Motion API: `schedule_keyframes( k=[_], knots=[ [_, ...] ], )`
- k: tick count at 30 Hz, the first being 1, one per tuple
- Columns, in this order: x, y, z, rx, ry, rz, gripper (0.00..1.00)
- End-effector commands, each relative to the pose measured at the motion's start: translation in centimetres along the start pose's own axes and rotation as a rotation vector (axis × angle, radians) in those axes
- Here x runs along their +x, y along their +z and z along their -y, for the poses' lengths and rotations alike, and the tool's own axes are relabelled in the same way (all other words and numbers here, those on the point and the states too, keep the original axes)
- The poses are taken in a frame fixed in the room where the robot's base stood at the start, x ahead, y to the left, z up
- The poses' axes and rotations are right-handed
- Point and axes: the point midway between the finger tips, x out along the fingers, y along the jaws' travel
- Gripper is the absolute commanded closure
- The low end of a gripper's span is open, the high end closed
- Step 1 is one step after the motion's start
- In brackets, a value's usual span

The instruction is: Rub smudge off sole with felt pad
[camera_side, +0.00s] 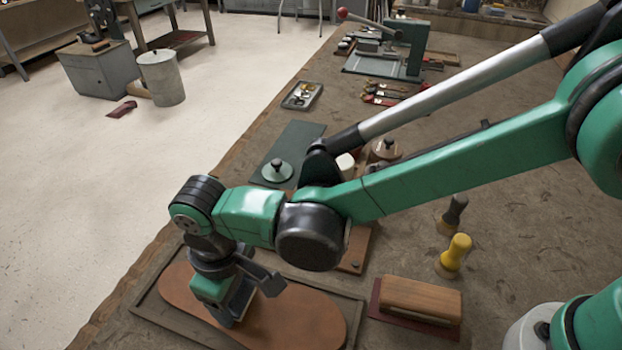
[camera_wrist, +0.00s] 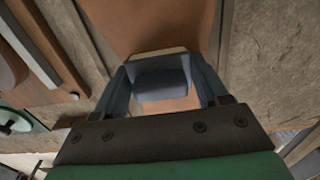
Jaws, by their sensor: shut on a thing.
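The brown sole (camera_side: 310,322) lies flat in a dark shallow tray (camera_side: 148,302) near the front edge of the bench. It also fills the upper middle of the wrist view (camera_wrist: 150,25). My gripper (camera_side: 237,312) points down over the sole's middle. In the wrist view my gripper (camera_wrist: 163,95) has a finger on each side of a dark blue-grey block with a pale edge, which looks like the felt pad (camera_wrist: 163,84). The pad is low over the sole; whether it touches is hard to tell. No smudge can be made out; my gripper hides part of the sole.
A wooden block (camera_side: 420,298) on a dark red mat, a yellow-handled tool (camera_side: 457,250) and a dark-handled tool (camera_side: 455,210) stand right of the tray. A round green knobbed piece (camera_side: 277,170) sits on a green mat (camera_side: 300,140) behind. The bench drops off at left.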

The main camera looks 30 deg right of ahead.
Motion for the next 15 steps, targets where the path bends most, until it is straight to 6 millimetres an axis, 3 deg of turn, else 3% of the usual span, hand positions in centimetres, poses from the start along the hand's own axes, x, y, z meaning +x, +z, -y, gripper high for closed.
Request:
schedule_keyframes(
  k=[5, 7, 15],
  knots=[
    [-0.4, -1.1, 0.0, 0.0, 0.0, 0.0, 0.82],
    [-2.1, -0.9, 0.0, 0.0, 0.0, 0.0, 0.82],
    [-4.5, -0.9, 0.0, 0.0, 0.0, 0.0, 0.82]
  ],
)
